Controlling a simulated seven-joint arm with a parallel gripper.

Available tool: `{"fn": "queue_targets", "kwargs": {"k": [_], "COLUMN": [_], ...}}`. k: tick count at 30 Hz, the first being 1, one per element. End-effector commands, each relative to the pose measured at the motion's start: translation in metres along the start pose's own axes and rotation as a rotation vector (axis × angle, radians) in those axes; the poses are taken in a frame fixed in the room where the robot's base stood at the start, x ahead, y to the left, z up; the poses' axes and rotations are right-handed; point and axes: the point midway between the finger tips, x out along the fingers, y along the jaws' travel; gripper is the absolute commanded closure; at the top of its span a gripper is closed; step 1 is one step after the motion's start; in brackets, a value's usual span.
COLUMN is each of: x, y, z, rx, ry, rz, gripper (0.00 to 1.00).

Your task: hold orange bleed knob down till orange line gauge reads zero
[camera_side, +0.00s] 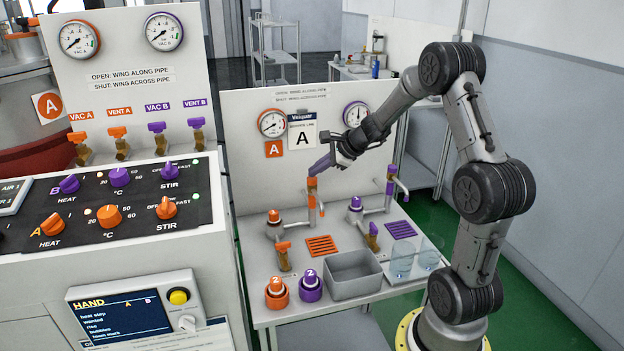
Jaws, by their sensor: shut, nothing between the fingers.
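The orange-rimmed line gauge (272,123) is on the upright panel above an orange "A" label (274,149). Its needle is too small to read surely. An upright orange fitting (312,190) stands on the bench below and right of it. A round orange knob with a pale band (274,216) sits lower left on the same pipework. Which of these is the bleed knob I cannot tell for sure.
A matching purple fitting (391,180), purple knob (355,204) and second gauge (355,114) stand to the right. A grey bin (354,287), glass beakers (428,256) and two numbered caps (277,292) line the bench front. The control console (110,210) stands at left.

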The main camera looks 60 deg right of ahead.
Motion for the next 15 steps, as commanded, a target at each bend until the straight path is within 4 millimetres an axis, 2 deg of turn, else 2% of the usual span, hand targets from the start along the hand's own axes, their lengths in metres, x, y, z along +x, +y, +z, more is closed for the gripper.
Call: {"fn": "queue_targets", "kwargs": {"k": [15], "x": [-0.0076], "y": [-0.0061], "z": [0.0057], "rx": [-0.001], "ry": [-0.001], "rz": [-0.003], "gripper": [1.0]}}
